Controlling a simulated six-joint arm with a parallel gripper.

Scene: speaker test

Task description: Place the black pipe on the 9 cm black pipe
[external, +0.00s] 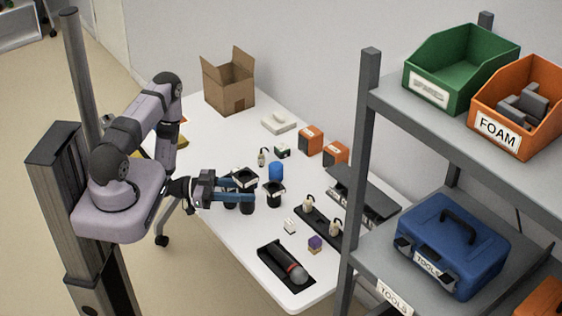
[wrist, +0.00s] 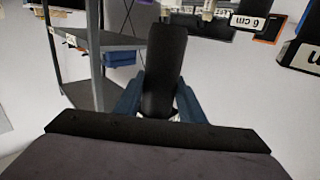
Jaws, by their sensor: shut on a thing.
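My gripper (external: 249,190) is over the near-left part of the white table, its blue fingers shut on a black pipe. In the wrist view the black pipe (wrist: 166,58) stands between the two blue fingers, its far end free. In the external view the held pipe is hard to separate from the dark pieces around the fingers. A black piece with a pale-marked top (external: 245,177) is right by the fingers, and a similar one (external: 274,192) stands just to their right. I cannot tell which is the 9 cm pipe. A "6 cm" label (wrist: 247,22) shows in the wrist view.
A blue cylinder (external: 276,171) stands behind the black pieces. A black tray with a microphone-like item (external: 283,266) lies at the table's near end. Orange boxes (external: 311,138) and a cardboard box (external: 229,83) are farther back. A grey shelf (external: 366,170) rises at right.

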